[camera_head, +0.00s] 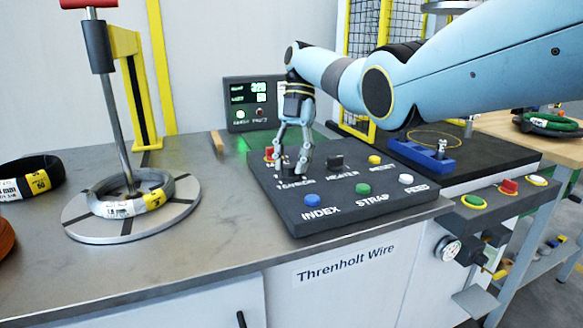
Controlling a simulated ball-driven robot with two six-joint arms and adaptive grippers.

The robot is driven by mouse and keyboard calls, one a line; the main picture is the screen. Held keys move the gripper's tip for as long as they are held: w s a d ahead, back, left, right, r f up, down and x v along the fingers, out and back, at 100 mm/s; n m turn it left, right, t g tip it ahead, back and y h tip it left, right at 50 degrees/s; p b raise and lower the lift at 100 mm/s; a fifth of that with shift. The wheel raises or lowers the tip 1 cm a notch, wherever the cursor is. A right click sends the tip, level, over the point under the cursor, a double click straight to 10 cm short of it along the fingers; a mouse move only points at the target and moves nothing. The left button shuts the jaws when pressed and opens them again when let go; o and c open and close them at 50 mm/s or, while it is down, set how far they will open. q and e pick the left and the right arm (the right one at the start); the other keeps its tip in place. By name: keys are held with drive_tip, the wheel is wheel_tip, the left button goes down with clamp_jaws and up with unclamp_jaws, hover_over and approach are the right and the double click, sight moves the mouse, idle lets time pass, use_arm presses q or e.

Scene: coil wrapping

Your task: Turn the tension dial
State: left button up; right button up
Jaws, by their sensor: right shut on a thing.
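The tension dial (287,168) is a dark knob at the upper left of the black control panel (336,222), just above a label that reads TENSION and is partly covered. My right gripper (294,168) points down over it, with its light blue fingers shut on the dial. The fingers hide most of the dial, so its setting cannot be read. My left gripper is not in view.
The panel also bears a red button (271,153), a dark HEATER switch (336,161), and blue, green, white and yellow buttons. A lit display box (250,104) stands behind. A wire coil (131,192) sits on a round plate to the left.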

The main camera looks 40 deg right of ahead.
drive_tip(key=shift+n, duration=0.4)
drive_tip(key=o, duration=1.1)
drive_tip(key=shift+o, duration=0.2)
drive_tip(key=shift+w+r, duration=0.1)
drive_tip(key=shift+r, duration=0.05)
drive_tip(key=v, duration=0.7)
drive_tip(key=shift+a+r, duration=0.1)
